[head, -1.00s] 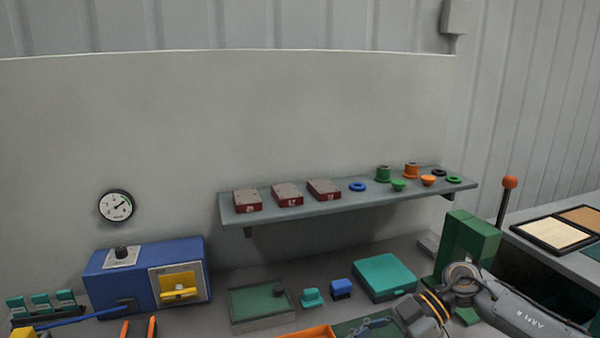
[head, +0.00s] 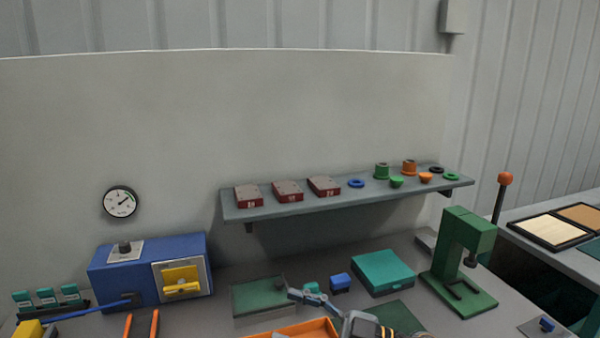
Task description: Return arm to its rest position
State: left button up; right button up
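My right gripper (head: 308,297) is low in the middle of the head view, in front of the green-floored tray and a small teal part. Its grey fingers point to the left. They are small and seen at a slant, so I cannot tell whether they are open or shut. I see no held object clearly. Part of my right wrist, with orange bands, shows at the bottom edge.
A green press (head: 463,262) stands on the bench at right. A teal box (head: 382,272), a blue block (head: 340,283), a green-floored tray (head: 258,297) and an orange tray (head: 300,329) lie near my gripper. A blue machine (head: 150,268) is at left. A loaded shelf (head: 330,203) hangs above.

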jog(key=s+d+f+m+t+h, duration=0.1)
jog(key=d+f+m+t+h, duration=0.8)
jog(key=d+f+m+h, duration=0.7)
jog(key=s+d+f+g+h, duration=0.1)
jog(key=s+d+f+g, duration=0.2)
jog(key=s, duration=0.5)
jog(key=s+d+f+g+h, duration=0.1)
jog(key=s+f+g, duration=0.3)
jog(key=s, duration=0.4)
jog(key=s+d+f+g+h, duration=0.1)
jog(key=s+d+f+g, duration=0.2)
jog(key=s, duration=0.5)
notch_tip(320, 180, down, 31)
jog(key=a+g+b, duration=0.2)
jog(key=b, duration=0.3)
jog(key=s+d+f+b, duration=0.1)
jog(key=s+f+b, duration=0.1)
jog(key=s+f, duration=0.6)
jog(key=s+d+f+b, duration=0.2)
jog(key=s+f, duration=0.7)
jog(key=f, duration=0.5)
jog(key=shift+d+g+h+b, duration=0.3)
jog(key=shift+g+b, duration=0.1)
jog(key=shift+b, duration=0.1)
